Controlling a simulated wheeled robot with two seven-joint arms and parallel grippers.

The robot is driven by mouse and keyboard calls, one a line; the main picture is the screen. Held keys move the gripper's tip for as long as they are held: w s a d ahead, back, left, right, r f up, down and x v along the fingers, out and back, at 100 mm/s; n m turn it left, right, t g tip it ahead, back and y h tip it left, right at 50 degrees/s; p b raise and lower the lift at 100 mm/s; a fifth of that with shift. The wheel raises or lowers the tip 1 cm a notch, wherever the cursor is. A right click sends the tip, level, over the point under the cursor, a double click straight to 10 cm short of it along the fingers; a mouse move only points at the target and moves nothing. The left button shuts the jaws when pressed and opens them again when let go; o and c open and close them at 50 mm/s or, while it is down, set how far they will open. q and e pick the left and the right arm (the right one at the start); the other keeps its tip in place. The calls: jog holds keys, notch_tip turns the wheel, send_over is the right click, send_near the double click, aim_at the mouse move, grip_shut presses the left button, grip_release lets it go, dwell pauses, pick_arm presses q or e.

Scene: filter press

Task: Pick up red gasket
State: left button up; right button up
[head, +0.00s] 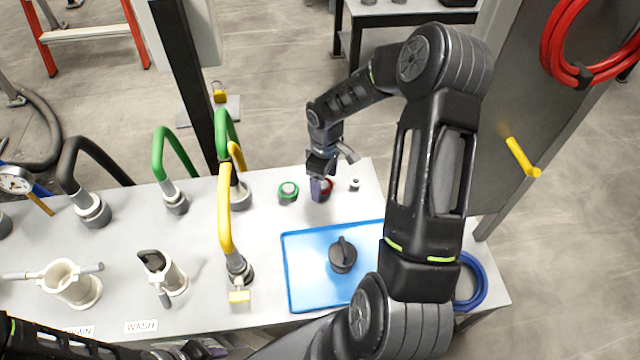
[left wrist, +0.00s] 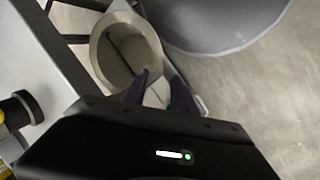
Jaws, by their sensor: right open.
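The red gasket (head: 328,186) is a small red ring on the grey bench top, near the back edge. My right gripper (head: 321,190) points down at it from above. Its purple finger covers the left part of the ring, and I cannot tell whether they touch. The right jaws are open, with nothing held.
A green ring (head: 288,192) lies just left of the gasket, and a small white and black part (head: 354,184) just right. A blue-rimmed tray (head: 300,272) holds a black knobbed part (head: 343,255). A yellow curved pipe (head: 225,215) rises left of the tray. A blue coil (head: 473,282) lies right.

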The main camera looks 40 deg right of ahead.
jog(key=shift+f, duration=0.1)
jog(key=shift+c, duration=0.3)
jog(key=c, duration=0.8)
jog(key=shift+r+p, duration=0.35)
jog(key=shift+r, duration=0.15)
notch_tip(320, 180, up, 10)
jog(key=b, duration=0.1)
jog(key=shift+f, duration=0.2)
